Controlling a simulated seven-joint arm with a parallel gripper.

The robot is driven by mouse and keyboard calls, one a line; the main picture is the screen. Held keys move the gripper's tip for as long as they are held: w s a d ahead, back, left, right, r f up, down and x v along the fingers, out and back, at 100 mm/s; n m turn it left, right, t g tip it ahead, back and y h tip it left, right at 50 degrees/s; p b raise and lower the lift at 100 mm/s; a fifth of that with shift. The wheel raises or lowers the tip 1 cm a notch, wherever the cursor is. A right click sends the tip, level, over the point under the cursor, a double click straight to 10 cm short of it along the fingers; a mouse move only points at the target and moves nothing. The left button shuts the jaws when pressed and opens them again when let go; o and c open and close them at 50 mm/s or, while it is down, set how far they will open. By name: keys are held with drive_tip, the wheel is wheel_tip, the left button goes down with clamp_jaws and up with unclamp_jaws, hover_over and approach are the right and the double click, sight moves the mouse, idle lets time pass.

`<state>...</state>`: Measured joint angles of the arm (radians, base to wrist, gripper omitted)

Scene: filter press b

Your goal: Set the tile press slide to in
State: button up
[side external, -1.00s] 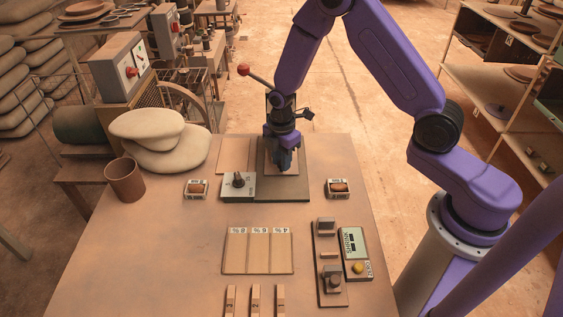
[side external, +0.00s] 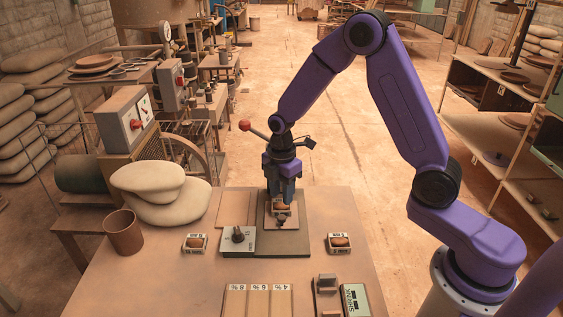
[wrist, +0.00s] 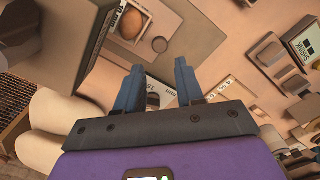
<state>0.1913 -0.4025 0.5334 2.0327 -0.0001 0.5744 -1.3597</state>
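The tile press stands at the back of the table, with a dark base plate (side external: 292,250) and a red-ball lever (side external: 244,126) behind it. A small labelled tray with a brown lump (side external: 281,208) sits on a tan plate (side external: 291,222), which looks like the slide. A dark knob (side external: 281,225) is in front of the lump. My gripper (side external: 281,199) is above and behind the lump in the side view. In the wrist view, my gripper (wrist: 160,66) is open, with nothing between its fingertips.
A white box with a dark knob (side external: 238,235) stands left of the base plate. Labelled trays with brown lumps stand at left (side external: 195,243) and right (side external: 340,242). A brown cup (side external: 124,233) and pale stacked slabs (side external: 150,190) are further left.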

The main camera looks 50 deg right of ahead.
wheel_tip(320, 180, up, 10)
drive_tip(key=f, duration=0.1)
hover_over(281, 217)
drive_tip(key=shift+d+r, duration=0.1)
drive_tip(key=shift+r, duration=0.15)
drive_tip(key=shift+o, duration=0.3)
drive_tip(key=shift+o, duration=1.2)
drive_tip(key=shift+s, duration=0.1)
drive_tip(key=s+a+f+n+t+h, duration=0.2)
drive_tip(key=s+a+n+h, duration=0.15)
drive_tip(key=a, duration=0.35)
drive_tip(key=shift+n+h, duration=0.25)
drive_tip(key=shift+n, duration=0.2)
drive_tip(key=x, duration=1.7)
drive_tip(key=shift+w+d, duration=0.2)
drive_tip(key=shift+w, duration=0.05)
drive_tip(key=shift+r, duration=0.1)
clamp_jaws()
